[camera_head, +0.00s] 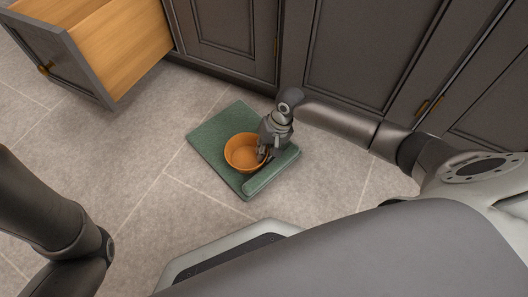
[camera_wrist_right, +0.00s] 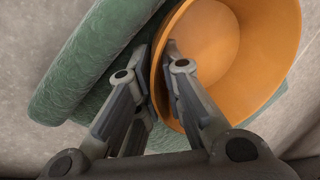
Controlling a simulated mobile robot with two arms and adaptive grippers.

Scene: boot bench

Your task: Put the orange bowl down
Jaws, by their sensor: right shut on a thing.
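The orange bowl (camera_head: 240,152) is upright at the green mat (camera_head: 214,134) in the head view. Whether it touches the mat I cannot tell. My right gripper (camera_head: 263,153) is shut on the bowl's right rim. In the right wrist view, the bowl (camera_wrist_right: 225,60) has its near wall between the two fingers of my right gripper (camera_wrist_right: 160,75), one finger inside and one outside. The bowl looks empty. Of my left arm only dark links show at the lower left of the head view; its gripper is out of view.
The mat's right edge has a rolled green part (camera_head: 270,172), close beside the bowl. An open wooden drawer (camera_head: 120,45) juts out at the upper left. Dark cabinet doors (camera_head: 365,45) line the back. The tiled floor (camera_head: 120,150) left of the mat is clear.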

